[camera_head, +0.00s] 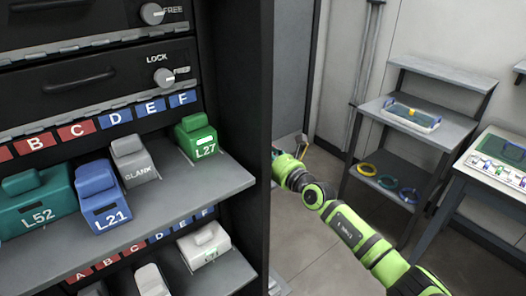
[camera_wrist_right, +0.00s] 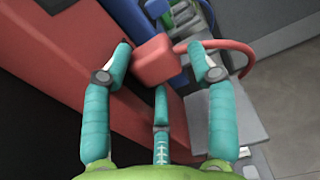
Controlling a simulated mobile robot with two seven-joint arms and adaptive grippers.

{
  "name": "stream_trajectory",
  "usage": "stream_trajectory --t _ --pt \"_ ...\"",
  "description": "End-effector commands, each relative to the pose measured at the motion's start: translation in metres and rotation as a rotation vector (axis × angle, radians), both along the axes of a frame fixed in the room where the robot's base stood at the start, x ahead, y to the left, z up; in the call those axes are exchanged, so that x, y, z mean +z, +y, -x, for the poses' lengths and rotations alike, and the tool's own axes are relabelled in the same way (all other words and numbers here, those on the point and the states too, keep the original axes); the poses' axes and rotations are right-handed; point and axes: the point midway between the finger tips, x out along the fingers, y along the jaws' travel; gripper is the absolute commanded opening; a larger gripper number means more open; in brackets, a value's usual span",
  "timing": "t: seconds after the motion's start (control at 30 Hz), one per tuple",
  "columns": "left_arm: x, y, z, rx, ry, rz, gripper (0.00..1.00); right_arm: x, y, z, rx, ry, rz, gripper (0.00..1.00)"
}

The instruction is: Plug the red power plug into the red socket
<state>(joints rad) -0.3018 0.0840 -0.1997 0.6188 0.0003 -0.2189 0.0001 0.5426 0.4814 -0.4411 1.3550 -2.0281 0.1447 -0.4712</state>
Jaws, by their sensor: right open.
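The red plug (camera_wrist_right: 155,62) is a blocky red piece in the right wrist view, with a red cable (camera_wrist_right: 238,48) arching from it to the right. My right gripper (camera_wrist_right: 163,75) is open, its teal fingers spread on both sides of the plug and one below it. Whether any finger touches the plug I cannot tell. A large red surface (camera_wrist_right: 60,50) lies left of and behind the plug; I cannot make out a socket opening. In the head view my right gripper (camera_head: 277,154) is mostly hidden by the dark cabinet's edge. My left gripper is not in view.
The dark cabinet (camera_head: 238,90) with labelled modules on shelves fills the left of the head view. A grey shelf unit (camera_head: 440,130) with coloured rings stands at the back right. Blue and green parts (camera_wrist_right: 175,20) sit close behind the plug. Open floor (camera_head: 320,240) lies between.

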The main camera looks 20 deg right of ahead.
Motion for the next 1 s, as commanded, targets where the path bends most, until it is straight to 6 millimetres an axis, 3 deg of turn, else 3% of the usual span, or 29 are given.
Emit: stream_trajectory --t 0.07,0.5,1.0 --pt "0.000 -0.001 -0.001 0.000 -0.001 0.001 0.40 -0.005 0.004 0.009 0.012 0.009 -0.005 0.66" --pt "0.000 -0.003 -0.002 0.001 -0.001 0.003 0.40 0.001 -0.021 0.062 0.003 -0.004 -0.005 0.66" --pt "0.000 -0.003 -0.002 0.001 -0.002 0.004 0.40 0.004 -0.027 0.070 -0.002 -0.009 -0.003 0.66"
